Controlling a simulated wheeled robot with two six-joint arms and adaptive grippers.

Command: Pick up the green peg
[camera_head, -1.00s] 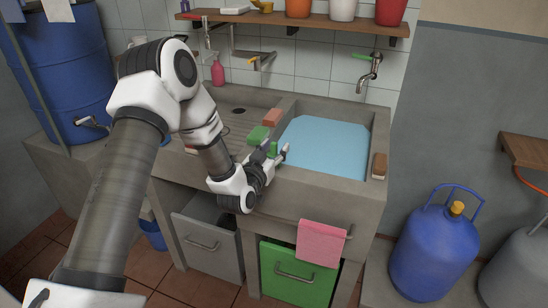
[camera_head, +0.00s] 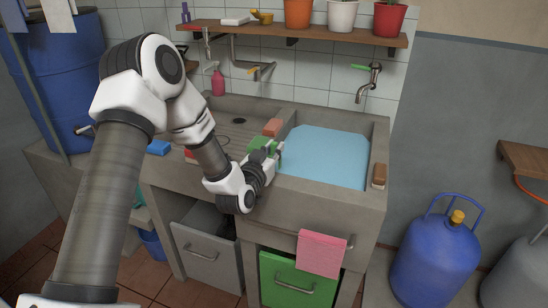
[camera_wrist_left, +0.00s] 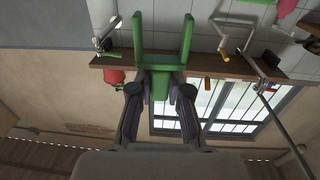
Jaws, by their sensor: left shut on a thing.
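The green peg (camera_wrist_left: 139,32) shows large in the left wrist view as a U-shaped piece with two prongs and a crossbar. My left gripper (camera_wrist_left: 160,84) is shut on its crossbar end, with the prongs pointing away from the fingers. My right gripper is not in view.
The basin (camera_head: 325,157) holds blue water. A brown-orange block (camera_head: 272,127) lies on the divider and a brown brush (camera_head: 379,175) on the right rim. A tap (camera_head: 370,80) and potted shelf (camera_head: 300,32) are above. A pink cloth (camera_head: 320,252) hangs in front.

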